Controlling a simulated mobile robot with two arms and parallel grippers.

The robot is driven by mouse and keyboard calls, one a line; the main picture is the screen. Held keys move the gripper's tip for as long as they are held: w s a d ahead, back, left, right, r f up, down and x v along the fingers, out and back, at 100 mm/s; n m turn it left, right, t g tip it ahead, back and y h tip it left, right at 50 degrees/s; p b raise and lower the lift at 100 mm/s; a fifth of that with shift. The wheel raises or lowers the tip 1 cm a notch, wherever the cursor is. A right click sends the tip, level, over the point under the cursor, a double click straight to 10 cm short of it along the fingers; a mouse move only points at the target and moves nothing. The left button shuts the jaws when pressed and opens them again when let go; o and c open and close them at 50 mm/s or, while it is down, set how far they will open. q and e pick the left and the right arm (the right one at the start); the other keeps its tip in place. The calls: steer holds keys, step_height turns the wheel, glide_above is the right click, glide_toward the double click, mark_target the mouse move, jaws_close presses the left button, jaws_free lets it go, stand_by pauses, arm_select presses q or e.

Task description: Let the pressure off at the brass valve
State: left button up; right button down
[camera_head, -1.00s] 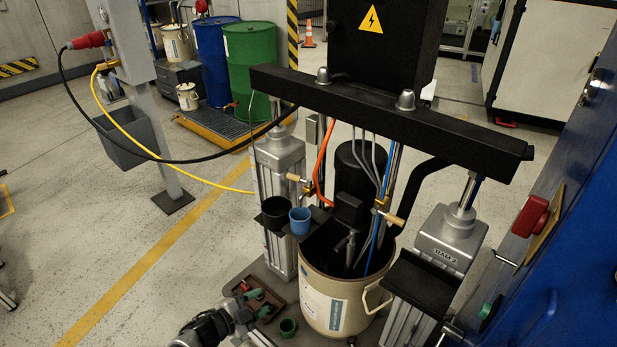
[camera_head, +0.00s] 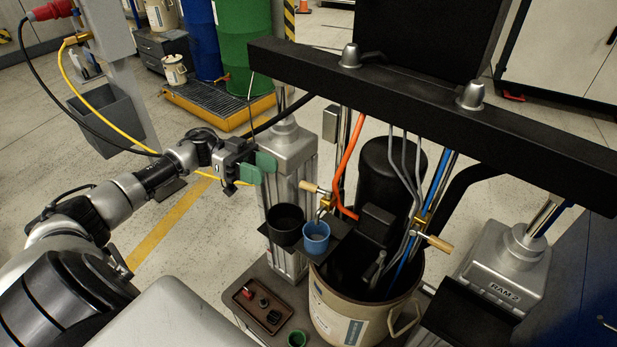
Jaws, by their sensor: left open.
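Two brass fittings with tan handles show on the pump. The left brass valve (camera_head: 327,201) sits by the orange hose, with its handle pointing left. The right brass valve (camera_head: 421,229) sits by the blue and grey hoses, with its handle pointing right. I cannot tell which one the task names. My left gripper (camera_head: 260,168), with green fingers, is open and empty in front of the left ram column, left of the left valve and apart from it. My right gripper is not in view.
A black crossbeam (camera_head: 420,102) spans above the pump. A black cup (camera_head: 286,222) and a blue cup (camera_head: 316,236) hang at the front, below the left valve. The beige drum (camera_head: 340,318) stands beneath. A brown tray (camera_head: 262,290) holds small parts. Open floor lies left.

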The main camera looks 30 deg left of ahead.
mark_target(300, 181)
arm_select(q)
steer(key=d, duration=0.3)
steer(key=d+p, duration=0.1)
steer(key=d, duration=0.2)
steer(key=w+d+p, duration=0.1)
steer(key=d, duration=0.2)
steer(key=shift+d, duration=0.1)
steer(key=shift+c, duration=0.2)
jaws_close()
